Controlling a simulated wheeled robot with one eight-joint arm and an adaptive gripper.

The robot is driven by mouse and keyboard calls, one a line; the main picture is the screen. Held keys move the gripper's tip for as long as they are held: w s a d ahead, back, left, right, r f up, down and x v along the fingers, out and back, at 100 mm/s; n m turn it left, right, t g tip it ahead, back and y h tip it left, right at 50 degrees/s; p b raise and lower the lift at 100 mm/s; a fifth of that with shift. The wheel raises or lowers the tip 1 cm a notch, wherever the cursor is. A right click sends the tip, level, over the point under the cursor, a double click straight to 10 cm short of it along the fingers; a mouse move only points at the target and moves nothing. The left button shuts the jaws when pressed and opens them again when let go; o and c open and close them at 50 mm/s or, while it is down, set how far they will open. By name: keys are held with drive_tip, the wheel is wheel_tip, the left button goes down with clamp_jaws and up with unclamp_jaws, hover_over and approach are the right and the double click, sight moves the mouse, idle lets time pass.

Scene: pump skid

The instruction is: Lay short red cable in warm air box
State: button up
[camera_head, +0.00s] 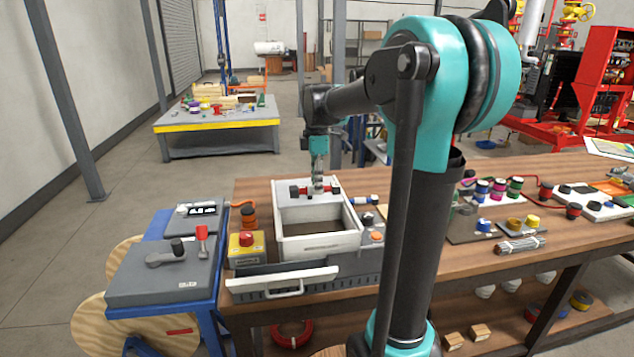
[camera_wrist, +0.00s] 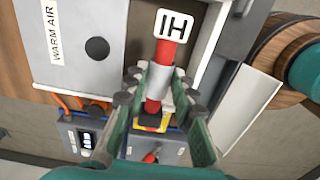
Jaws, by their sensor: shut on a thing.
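The short red cable (camera_wrist: 158,85) has a white band and a white tag that reads IH. My gripper (camera_wrist: 158,78) is shut on it, with a finger on each side. In the head view my gripper (camera_head: 318,186) is over the rear of the box, with red and black parts of the held piece showing beside it. The warm air box (camera_head: 320,247) has pale walls and an open brown inside that looks empty. Its grey rear panel (camera_head: 310,203) also shows in the wrist view (camera_wrist: 85,75) with a WARM AIR label. I cannot tell whether the cable touches this panel.
A yellow box with a red button (camera_head: 246,245) stands left of the box. A grey unit with a red lever (camera_head: 165,270) is further left. Spools and small parts (camera_head: 495,190) crowd the bench's right side. A white handle (camera_head: 285,285) sticks out in front.

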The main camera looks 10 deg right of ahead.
drive_tip(key=shift+f, duration=3.6)
drive_tip(key=shift+f, duration=0.6)
drive_tip(key=shift+f, duration=0.35)
drive_tip(key=shift+f, duration=0.35)
drive_tip(key=shift+f, duration=0.35)
drive_tip(key=shift+f, duration=1.35)
drive_tip(key=shift+f, duration=0.3)
drive_tip(key=shift+f, duration=0.7)
